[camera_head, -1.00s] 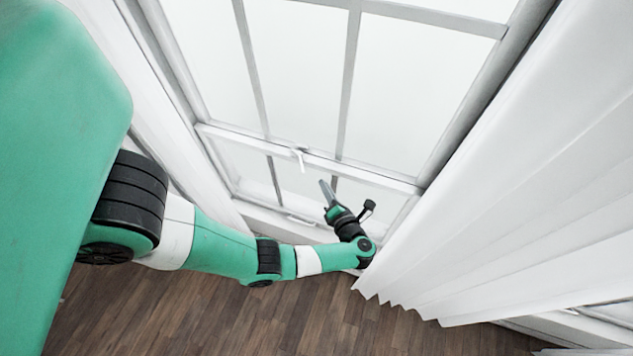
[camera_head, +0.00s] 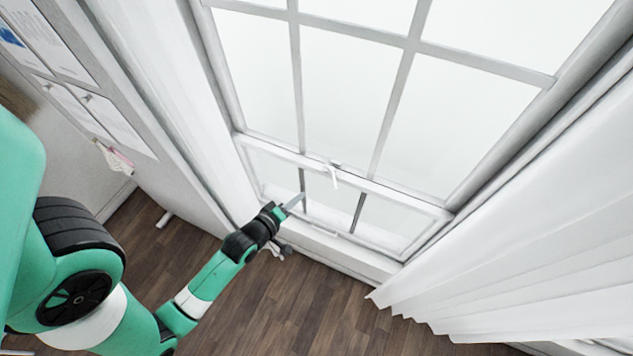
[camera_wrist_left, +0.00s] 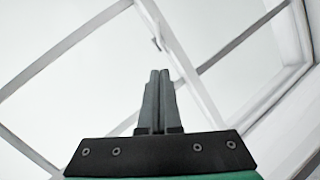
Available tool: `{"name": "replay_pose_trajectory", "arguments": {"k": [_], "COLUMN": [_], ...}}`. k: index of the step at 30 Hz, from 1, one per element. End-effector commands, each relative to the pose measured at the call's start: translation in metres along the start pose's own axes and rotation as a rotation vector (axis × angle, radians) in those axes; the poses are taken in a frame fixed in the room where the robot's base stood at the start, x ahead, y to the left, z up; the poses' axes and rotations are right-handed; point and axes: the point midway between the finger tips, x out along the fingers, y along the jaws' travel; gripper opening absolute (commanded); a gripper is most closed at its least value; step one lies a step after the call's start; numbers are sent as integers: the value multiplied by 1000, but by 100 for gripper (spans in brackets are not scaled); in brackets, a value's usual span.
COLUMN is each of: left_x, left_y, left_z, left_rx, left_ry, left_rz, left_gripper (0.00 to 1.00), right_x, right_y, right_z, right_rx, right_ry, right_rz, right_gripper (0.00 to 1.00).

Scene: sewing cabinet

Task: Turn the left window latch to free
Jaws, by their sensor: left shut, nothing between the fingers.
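The window latch (camera_head: 333,174) is a small white lever on the meeting rail of the white window (camera_head: 388,190). It hangs down from the rail in the head view. It also shows in the left wrist view (camera_wrist_left: 157,43), small, just beyond my fingertips. My left gripper (camera_head: 299,198) is shut and empty. It is below and to the left of the latch in the head view, apart from it, and its fingers point up toward the window. The shut fingers also show in the left wrist view (camera_wrist_left: 159,75). My right gripper is not in view.
White curtains hang at the right (camera_head: 530,200) and left (camera_head: 165,100) of the window. A grey panel with papers (camera_head: 110,120) stands at the far left. Bare wooden floor (camera_head: 290,310) lies below the window.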

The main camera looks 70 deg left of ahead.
Motion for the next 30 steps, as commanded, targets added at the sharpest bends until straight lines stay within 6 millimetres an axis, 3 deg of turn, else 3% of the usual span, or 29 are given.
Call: {"name": "replay_pose_trajectory", "arguments": {"k": [8,20,24,30], "left_x": [24,108,122,130], "left_y": [0,-1,-2,0], "left_z": [1,6,23,31], "left_rx": [1,3,4,1], "left_ry": [-2,-5,-7,-4], "left_rz": [3,4,5,4], "left_gripper": [0,0,0,0], "right_x": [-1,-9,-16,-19], "right_y": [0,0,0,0], "right_z": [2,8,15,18], "right_rx": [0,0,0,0], "right_ry": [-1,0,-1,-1], "right_rz": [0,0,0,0], "right_gripper": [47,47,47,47]}}
